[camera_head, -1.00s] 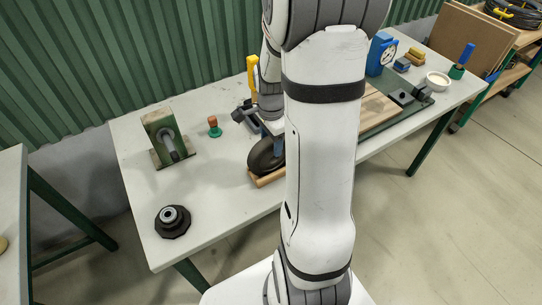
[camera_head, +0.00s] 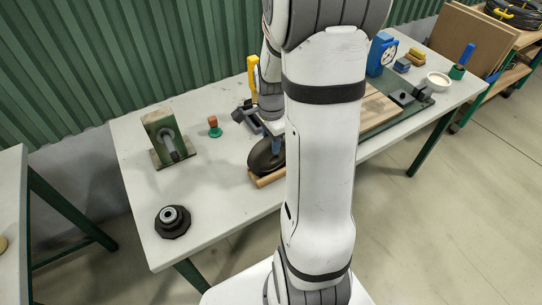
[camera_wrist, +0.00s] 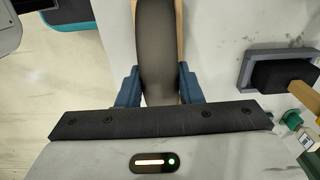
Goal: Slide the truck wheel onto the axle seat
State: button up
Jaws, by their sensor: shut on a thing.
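The truck wheel (camera_head: 262,157) is dark and stands upright on a wooden cradle (camera_head: 268,179) on the white table. My arm hides its right side in the head view. In the wrist view the wheel (camera_wrist: 158,50) runs between the two blue fingers of my gripper (camera_wrist: 158,88), which is shut on it. My gripper (camera_head: 275,142) shows only partly in the head view. The axle seat is a green upright block (camera_head: 160,128) with a grey metal axle (camera_head: 172,147) pointing toward the front. It stands at the table's left, apart from the wheel, and its axle is bare.
A dark round hub-like part (camera_head: 172,222) lies at the table's front left. A small green and orange knob (camera_head: 214,127) stands between axle seat and wheel. A yellow-handled tool (camera_head: 252,75) stands behind the wheel. A blue dial device (camera_head: 380,53) is at the back right.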

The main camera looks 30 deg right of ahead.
jog(key=shift+r, duration=0.1)
grip_shut()
jog(key=shift+r+p, duration=0.5)
jog(key=shift+r, duration=0.1)
jog(key=shift+r+p, duration=1.75)
jog(key=shift+r, duration=0.7)
jog(key=o, duration=0.6)
grip_release()
grip_shut()
jog(key=shift+f, duration=0.1)
